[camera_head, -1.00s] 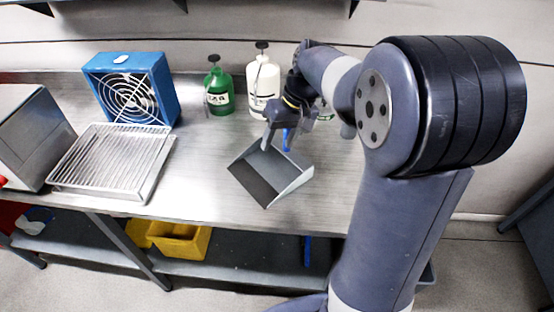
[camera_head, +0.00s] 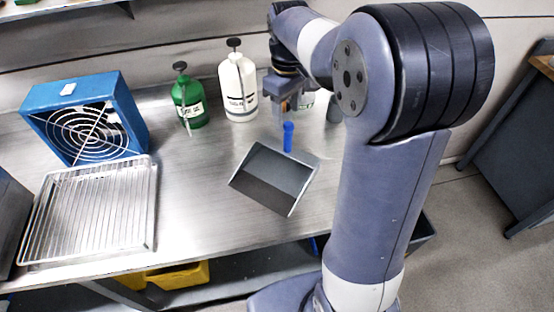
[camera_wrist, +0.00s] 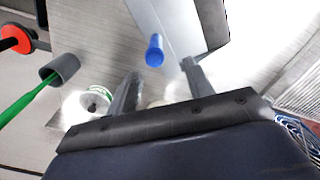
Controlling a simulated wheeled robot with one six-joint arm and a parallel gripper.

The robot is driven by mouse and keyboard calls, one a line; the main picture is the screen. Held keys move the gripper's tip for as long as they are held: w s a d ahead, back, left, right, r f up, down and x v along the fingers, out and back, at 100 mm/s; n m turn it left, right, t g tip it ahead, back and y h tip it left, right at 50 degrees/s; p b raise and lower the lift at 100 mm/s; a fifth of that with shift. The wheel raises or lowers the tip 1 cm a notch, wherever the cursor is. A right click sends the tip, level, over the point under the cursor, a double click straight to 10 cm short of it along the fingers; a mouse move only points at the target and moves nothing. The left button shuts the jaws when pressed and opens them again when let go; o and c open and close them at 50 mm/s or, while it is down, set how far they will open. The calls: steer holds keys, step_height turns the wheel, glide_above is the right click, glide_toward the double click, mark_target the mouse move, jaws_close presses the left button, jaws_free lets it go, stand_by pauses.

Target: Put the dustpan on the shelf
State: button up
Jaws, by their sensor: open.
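The grey dustpan (camera_head: 284,172) lies on the metal table, its blue handle (camera_head: 288,137) pointing to the back. My gripper (camera_head: 287,110) is just behind and above the handle, apart from the pan. In the wrist view the handle (camera_wrist: 155,50) shows beyond the gap between my two spread fingers (camera_wrist: 161,84), with nothing between them; part of the pan (camera_wrist: 160,16) shows at the top. A raised shelf (camera_head: 62,10) shows at the top left. A lower shelf (camera_head: 235,277) runs under the table.
A green bottle (camera_head: 190,98) and a white bottle (camera_head: 238,88) stand left of my gripper. A blue fan (camera_head: 88,118) and a wire rack (camera_head: 92,210) are at the left. A yellow bin (camera_head: 180,275) sits below. The table in front of the bottles is clear.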

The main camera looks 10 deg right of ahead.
mark_target(287, 125)
step_height(287, 125, down, 5)
steer(key=shift+d+f, duration=0.1)
steer(key=f, duration=0.2)
steer(key=f+p, duration=0.1)
steer(key=f, duration=0.2)
steer(key=shift+w+d, duration=0.2)
jaws_close()
stand_by(0.4)
stand_by(0.9)
